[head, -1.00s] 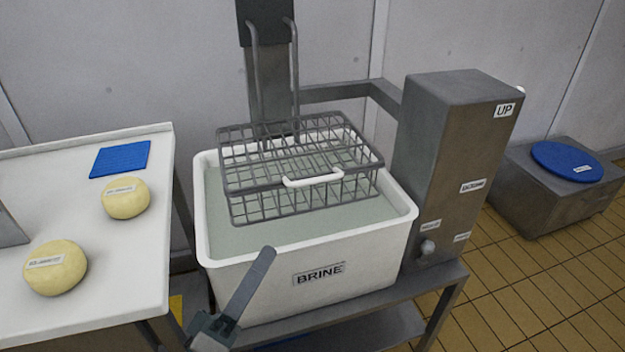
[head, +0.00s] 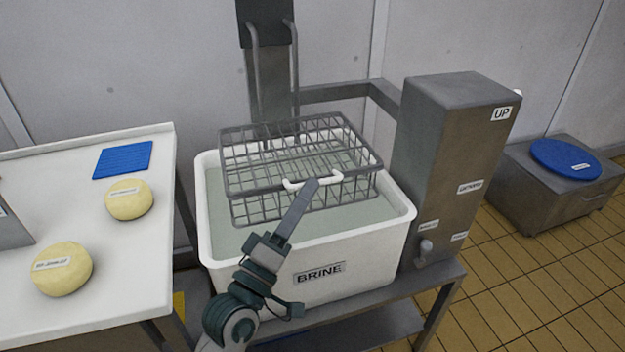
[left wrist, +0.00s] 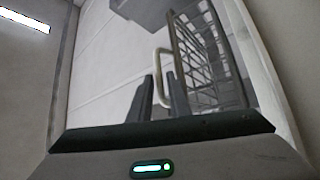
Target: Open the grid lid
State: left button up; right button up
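The grid lid (head: 290,155) is a grey wire grid lying flat across the top of the wire basket (head: 300,205). Its white handle (head: 328,181) is at the front edge. The basket hangs over and partly in the white brine vat (head: 240,270). My left gripper (head: 312,184) reaches up from the front, its fingertips at the handle. In the left wrist view the handle (left wrist: 156,62) runs down between the two fingers (left wrist: 160,90), which stand apart with a narrow gap. Firm contact is not visible. My right gripper is not in view.
A steel column marked UP (head: 455,170) stands right of the vat. A white table (head: 100,225) at left holds two cheeses (head: 62,268) and a blue mat (head: 123,160). A hanger (head: 270,85) rises behind the basket. A blue disc (head: 566,159) lies on a low steel box.

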pick_arm(q)
jog(key=shift+x, duration=1.5)
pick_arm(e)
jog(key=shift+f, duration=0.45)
pick_arm(q)
grip_shut()
